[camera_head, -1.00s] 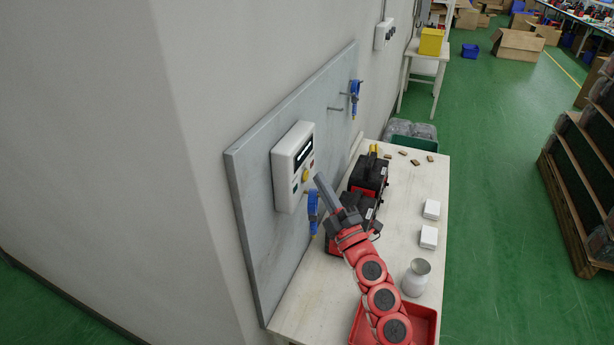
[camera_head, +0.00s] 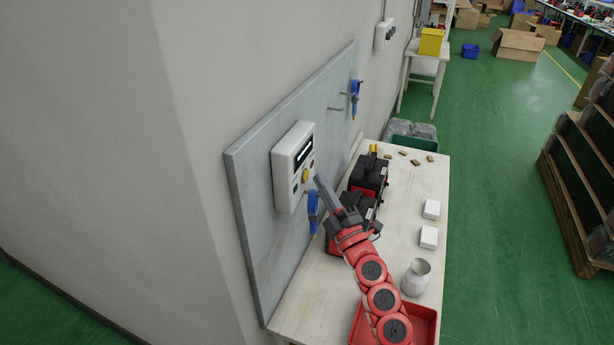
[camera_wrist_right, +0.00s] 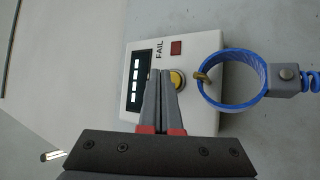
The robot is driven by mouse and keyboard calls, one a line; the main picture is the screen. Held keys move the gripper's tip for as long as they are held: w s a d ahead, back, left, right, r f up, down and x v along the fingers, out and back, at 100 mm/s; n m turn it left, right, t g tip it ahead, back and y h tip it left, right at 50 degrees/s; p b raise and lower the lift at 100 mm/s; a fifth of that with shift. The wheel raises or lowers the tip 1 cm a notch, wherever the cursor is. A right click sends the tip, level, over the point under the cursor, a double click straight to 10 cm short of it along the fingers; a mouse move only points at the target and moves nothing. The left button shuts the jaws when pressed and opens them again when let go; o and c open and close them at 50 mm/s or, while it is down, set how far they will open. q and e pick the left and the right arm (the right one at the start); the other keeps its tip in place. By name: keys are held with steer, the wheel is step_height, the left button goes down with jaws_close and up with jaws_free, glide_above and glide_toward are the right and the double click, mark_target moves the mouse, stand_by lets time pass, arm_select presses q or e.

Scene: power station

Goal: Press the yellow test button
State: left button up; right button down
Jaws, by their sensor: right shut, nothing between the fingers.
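The yellow test button (camera_head: 305,174) is on the front of a white control box (camera_head: 284,160) mounted on a grey wall board. It also shows in the right wrist view (camera_wrist_right: 178,79), partly covered by my fingertips. My right gripper (camera_head: 319,178) is shut and empty, its fingers pointing at the box just beside the button. In the right wrist view the closed fingertips (camera_wrist_right: 164,76) overlap the button's edge; I cannot tell whether they touch it. My left gripper is not in view.
A blue ring-shaped tool (camera_wrist_right: 232,106) hangs close to the fingers, beside the box. Below are black-and-red devices (camera_head: 369,175), white boxes (camera_head: 429,237), a metal jug (camera_head: 416,278) and a red tray (camera_head: 426,318) on the pale table (camera_head: 312,310).

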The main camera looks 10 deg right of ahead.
steer(key=shift+a, duration=0.1)
steer(key=shift+w+a, duration=0.25)
steer(key=shift+a, duration=0.05)
steer(key=shift+w+a, duration=0.2)
steer(key=shift+a, duration=0.1)
stand_by(0.8)
steer(key=shift+d, duration=0.1)
steer(key=shift+s+d, duration=0.45)
steer(key=shift+d, duration=0.1)
steer(key=shift+s+d, duration=0.7)
steer(key=shift+d, duration=0.35)
steer(key=shift+s+d, duration=0.7)
steer(key=shift+d, duration=0.35)
steer(key=shift+a, duration=0.1)
